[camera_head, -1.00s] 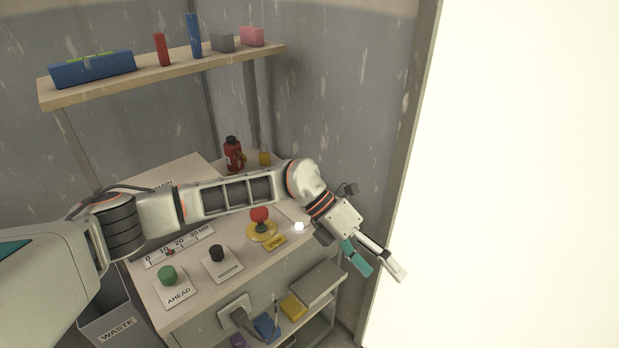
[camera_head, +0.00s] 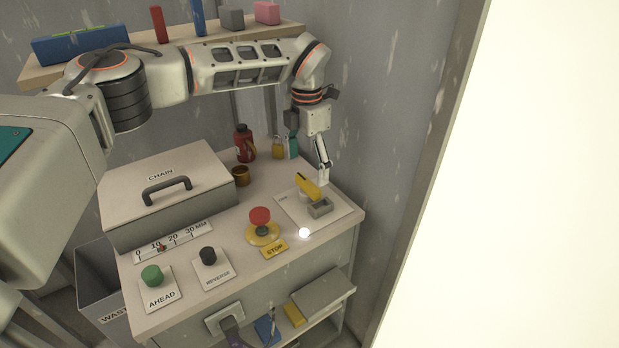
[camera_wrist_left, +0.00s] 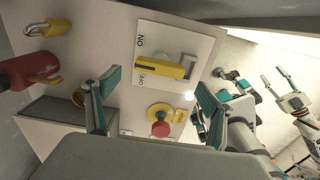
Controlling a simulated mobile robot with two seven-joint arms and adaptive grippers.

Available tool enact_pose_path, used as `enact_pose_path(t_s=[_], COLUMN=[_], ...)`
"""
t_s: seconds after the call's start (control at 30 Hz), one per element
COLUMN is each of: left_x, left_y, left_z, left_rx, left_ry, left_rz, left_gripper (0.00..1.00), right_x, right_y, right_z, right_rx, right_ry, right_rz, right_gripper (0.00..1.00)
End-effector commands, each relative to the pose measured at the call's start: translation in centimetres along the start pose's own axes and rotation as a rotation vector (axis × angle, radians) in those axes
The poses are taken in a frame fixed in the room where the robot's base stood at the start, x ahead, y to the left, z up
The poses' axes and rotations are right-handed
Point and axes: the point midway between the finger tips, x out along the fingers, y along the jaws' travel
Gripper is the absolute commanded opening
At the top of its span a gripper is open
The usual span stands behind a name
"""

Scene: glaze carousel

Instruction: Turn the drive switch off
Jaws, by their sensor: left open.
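The drive switch has a yellow lever (camera_head: 308,186) on a grey base (camera_head: 320,208), on a white plate at the right end of the bench. In the head view the lever stands tilted up from the base. In the left wrist view the plate (camera_wrist_left: 205,42) carries the words ON and OFF, and the yellow lever (camera_wrist_left: 160,67) lies nearest OFF; its exact setting is unclear. My left gripper (camera_head: 308,158) is open and empty, just above and behind the lever, apparently apart from it. Its spread fingers (camera_wrist_left: 155,105) frame the bench below. Arm parts at the wrist view's right may include my right gripper (camera_wrist_left: 277,80).
A red stop button (camera_head: 260,216) stands left of the switch. A red bottle (camera_head: 244,144), padlock (camera_head: 278,148) and brass cup (camera_head: 240,176) are behind. The CHAIN box (camera_head: 130,190), green knob (camera_head: 152,276) and black knob (camera_head: 208,256) are left. A shelf (camera_head: 150,56) hangs above.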

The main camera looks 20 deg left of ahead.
Motion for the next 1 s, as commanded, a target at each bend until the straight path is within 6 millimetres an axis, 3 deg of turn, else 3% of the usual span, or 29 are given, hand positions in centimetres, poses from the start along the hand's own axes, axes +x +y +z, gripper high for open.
enact_pose_path(t_s=[0.1,0.3,0.67,0.7,0.83,1.0], left_x=[2.3,4.4,5.0,5.0,5.0,5.0], left_y=[-0.1,-0.1,-0.1,-0.1,-0.1,-0.1], left_z=[0.0,0.0,0.0,0.0,0.0,0.0], left_rx=[0.000,0.001,0.000,0.000,0.001,0.000], left_ry=[0.003,0.000,-0.001,-0.001,-0.001,0.000], left_rz=[-0.004,-0.003,-0.002,-0.002,-0.002,-0.002], left_gripper=[0.82,0.82,0.82,0.79,0.46,0.44], right_x=[-0.2,-0.1,0.4,0.4,0.4,0.3], right_y=[-0.5,-0.5,0.2,0.3,0.3,0.2], right_z=[1.1,1.2,-0.1,-0.2,-0.1,0.0], right_rx=[0.001,0.000,-0.005,-0.005,-0.005,-0.004], right_ry=[-0.017,-0.017,0.005,0.007,0.006,0.003], right_rz=[-0.006,-0.006,0.005,0.006,0.007,0.005], right_gripper=[0.40,0.40,0.40,0.40,0.40,0.40])
